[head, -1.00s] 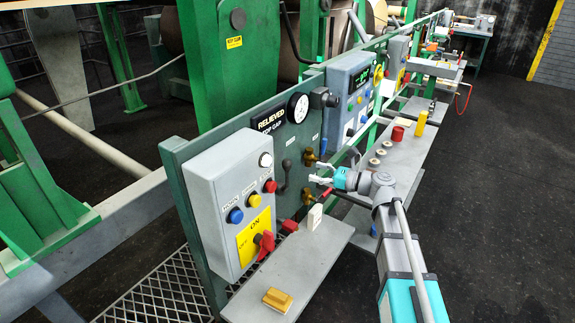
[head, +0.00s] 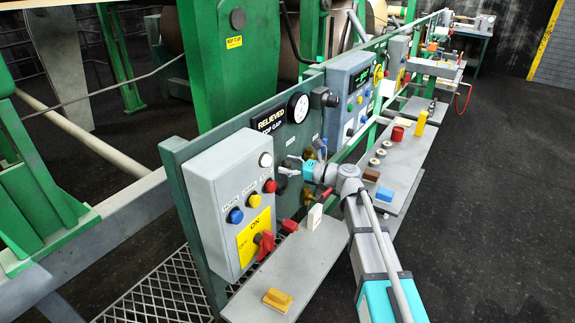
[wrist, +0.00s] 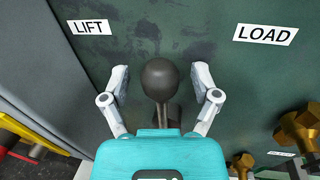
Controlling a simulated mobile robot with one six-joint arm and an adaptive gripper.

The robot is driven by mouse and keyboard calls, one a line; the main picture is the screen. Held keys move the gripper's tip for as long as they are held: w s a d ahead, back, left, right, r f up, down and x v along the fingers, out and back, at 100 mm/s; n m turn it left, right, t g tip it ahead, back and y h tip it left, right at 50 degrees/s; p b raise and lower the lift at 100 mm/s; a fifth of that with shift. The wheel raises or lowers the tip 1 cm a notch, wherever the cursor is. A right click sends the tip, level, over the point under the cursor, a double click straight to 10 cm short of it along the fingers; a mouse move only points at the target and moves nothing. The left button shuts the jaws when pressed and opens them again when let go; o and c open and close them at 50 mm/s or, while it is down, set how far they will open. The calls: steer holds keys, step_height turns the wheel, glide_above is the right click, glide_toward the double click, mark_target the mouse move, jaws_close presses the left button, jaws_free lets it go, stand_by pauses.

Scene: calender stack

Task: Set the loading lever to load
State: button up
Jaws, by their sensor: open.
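The loading lever, with a dark round knob (wrist: 160,78), stands out from the green panel in the wrist view. The knob sits between the LIFT label (wrist: 89,27) on the left and the LOAD label (wrist: 265,34) on the right, a little nearer LIFT. My gripper (wrist: 161,84) is open, one finger on each side of the knob, with visible gaps on both sides. In the head view my gripper (head: 290,168) is at the panel, right of the grey switch box, and largely hides the lever.
Brass valve fittings (wrist: 300,125) stick out of the panel right of the lever. The grey switch box (head: 215,195) with buttons and a red switch is close on the left. A grey shelf (head: 315,255) lies below, holding a yellow block (head: 277,299) and a white piece (head: 315,216).

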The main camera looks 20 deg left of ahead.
steer(key=shift+c, duration=0.3)
jaws_close()
steer(key=shift+a, duration=0.1)
